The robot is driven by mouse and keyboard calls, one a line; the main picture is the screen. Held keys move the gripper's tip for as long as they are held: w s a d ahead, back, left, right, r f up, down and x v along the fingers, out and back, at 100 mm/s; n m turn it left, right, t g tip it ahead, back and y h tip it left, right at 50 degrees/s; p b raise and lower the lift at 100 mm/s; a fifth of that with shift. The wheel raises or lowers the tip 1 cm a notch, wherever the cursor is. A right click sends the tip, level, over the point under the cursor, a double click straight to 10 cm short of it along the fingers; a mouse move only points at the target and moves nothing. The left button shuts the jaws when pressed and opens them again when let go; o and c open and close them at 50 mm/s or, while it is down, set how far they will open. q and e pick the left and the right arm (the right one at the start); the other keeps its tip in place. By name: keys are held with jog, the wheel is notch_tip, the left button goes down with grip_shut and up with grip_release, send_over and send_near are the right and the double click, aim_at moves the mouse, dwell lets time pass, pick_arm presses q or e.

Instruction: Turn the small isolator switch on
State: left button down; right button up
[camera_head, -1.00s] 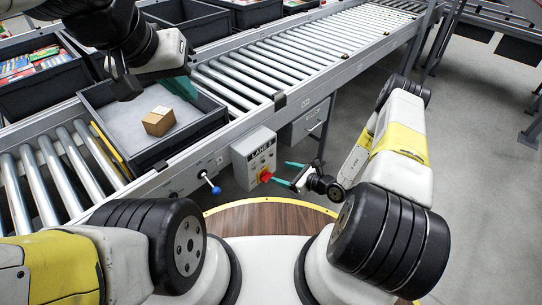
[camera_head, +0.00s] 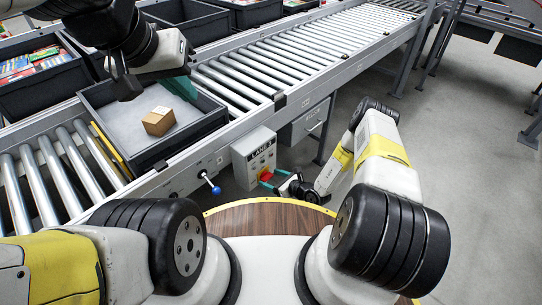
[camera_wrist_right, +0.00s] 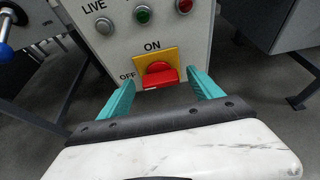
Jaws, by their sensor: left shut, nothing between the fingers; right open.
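The isolator switch is a red knob (camera_wrist_right: 158,74) on a yellow plate (camera_wrist_right: 172,54), low on the front of a grey control box (camera_wrist_right: 146,36). ON is printed above the plate and OFF at its left. The red handle looks to lie crosswise, toward the OFF side. In the head view the switch (camera_head: 264,174) is partly hidden by my right gripper (camera_head: 273,181). That gripper is open, with one teal finger on each side of the knob; I cannot tell whether they touch it. My left gripper (camera_head: 183,88) is shut and empty over the grey tote.
The box hangs on the roller conveyor's side (camera_head: 300,62). A blue-knobbed lever (camera_head: 216,190) sticks out to its left. A grey tote (camera_head: 213,120) holds a small carton (camera_head: 158,121). A second grey box (camera_head: 305,124) is at the right. Open floor lies further right.

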jog(key=c, duration=1.4)
jog(key=m, duration=0.1)
jog(key=m+g+y, duration=0.1)
jog(key=shift+w+d+m, duration=0.2)
jog(key=shift+d+m, duration=0.1)
jog(key=m+y, duration=0.1)
jog(key=m+g, duration=0.1)
jog(key=m+y, duration=0.1)
jog(key=shift+w+d+f+m+g+y, duration=0.2)
jog(key=shift+f+m+g+y, duration=0.1)
jog(key=shift+m, duration=0.1)
jog(key=m+y, duration=0.1)
jog(key=m, duration=0.2)
jog(key=shift+w+d+f+y, duration=0.1)
jog(key=shift+w+f+y, duration=0.05)
jog(key=shift+f+y, duration=0.2)
jog(key=shift+f+m+y, duration=0.2)
jog(key=shift+m+y, duration=0.55)
jog(key=shift+m, duration=1.25)
jog(key=shift+d, duration=0.1)
